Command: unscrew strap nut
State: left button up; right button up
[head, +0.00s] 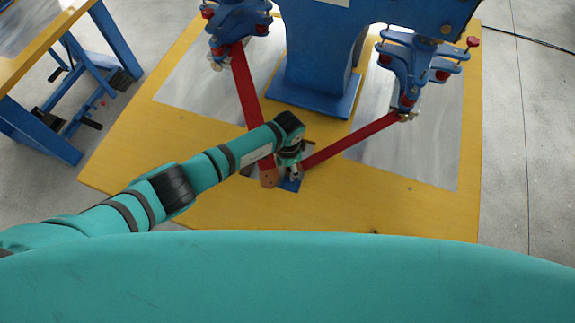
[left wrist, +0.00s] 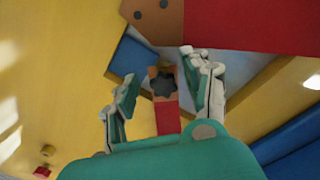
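A dark lobed nut (left wrist: 163,84) sits on the brown end of a red strap (left wrist: 168,120) in the left wrist view. My left gripper (left wrist: 160,84) is open, with one finger on each side of the nut and gaps between. In the head view the left gripper (head: 293,160) hangs over the strap ends and mostly hides the nut area. One red strap (head: 352,140) runs there from the right clamp. Another red strap (head: 245,85) comes from the left clamp, its brown end (head: 269,178) showing dark holes in the left wrist view. My right gripper is out of view.
A blue plate (head: 291,184) lies under the strap ends on the yellow platform (head: 400,210). A blue machine column (head: 318,70) stands behind, with a blue clamp (head: 238,20) at left and another (head: 412,70) at right. A blue-legged yellow table (head: 40,45) stands far left.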

pick_arm(q)
jog(key=shift+a, duration=0.1)
jog(key=m, duration=0.1)
jog(key=m+b, duration=0.1)
jog(key=m, duration=0.2)
jog(key=shift+w+f+m, duration=0.15)
jog(key=shift+w+m, duration=0.15)
jog(key=m, duration=0.1)
jog(key=m+b, duration=0.1)
jog(key=m, duration=0.1)
jog(key=m+b, duration=0.1)
jog(key=m, duration=0.1)
jog(key=shift+w, duration=0.25)
jog(key=m+b, duration=0.2)
jog(key=m, duration=0.3)
jog(key=shift+w, duration=0.2)
jog(key=m+b, duration=0.2)
jog(key=m, duration=0.2)
jog(key=shift+w, duration=0.2)
jog(key=shift+m, duration=0.4)
jog(key=shift+s+d, duration=0.1)
jog(key=shift+d, duration=0.15)
